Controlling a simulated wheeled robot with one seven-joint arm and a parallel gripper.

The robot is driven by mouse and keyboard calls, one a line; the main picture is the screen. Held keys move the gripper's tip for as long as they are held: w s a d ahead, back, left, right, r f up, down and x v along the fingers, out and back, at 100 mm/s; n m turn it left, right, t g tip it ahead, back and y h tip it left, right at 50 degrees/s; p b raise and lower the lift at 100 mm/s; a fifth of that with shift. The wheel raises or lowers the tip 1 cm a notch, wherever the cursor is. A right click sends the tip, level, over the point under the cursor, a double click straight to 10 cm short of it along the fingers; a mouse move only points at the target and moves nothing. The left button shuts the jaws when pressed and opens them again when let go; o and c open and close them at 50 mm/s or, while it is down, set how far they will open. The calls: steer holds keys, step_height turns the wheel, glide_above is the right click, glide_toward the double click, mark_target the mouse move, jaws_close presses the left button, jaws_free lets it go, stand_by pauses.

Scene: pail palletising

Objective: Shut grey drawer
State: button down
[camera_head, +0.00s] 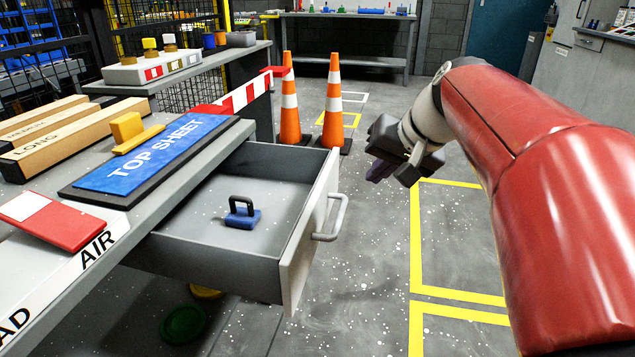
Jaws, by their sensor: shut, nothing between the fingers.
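The grey drawer (210,263) stands pulled out from under the workbench at the middle left of the head view. Its pale front panel (310,232) carries a grey bar handle (335,220) facing right. A blue object with a dark handle (242,212) lies on the drawer floor. My gripper (388,174) is shut and empty. It hangs to the right of the drawer and higher in the picture, apart from the handle. My red arm reaches in from the right.
The workbench holds a blue TOP SHEET board (150,155), a red-and-white plate (50,220) and wooden blocks (45,140). Two orange cones (334,105) stand behind the drawer. A red-and-white barrier (240,95) is beside them. The floor right of the drawer is clear, with yellow lines.

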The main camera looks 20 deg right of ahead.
steer(key=w+d, duration=0.1)
glide_toward(326, 195)
steer(key=f, duration=0.1)
steer(key=w+f, duration=0.1)
steer(key=f, duration=0.1)
steer(key=shift+w+f+b, duration=0.15)
steer(key=shift+f+b, duration=0.1)
steer(key=shift+b, duration=0.1)
steer(key=shift+w+a, duration=0.4)
steer(key=shift+a, duration=0.2)
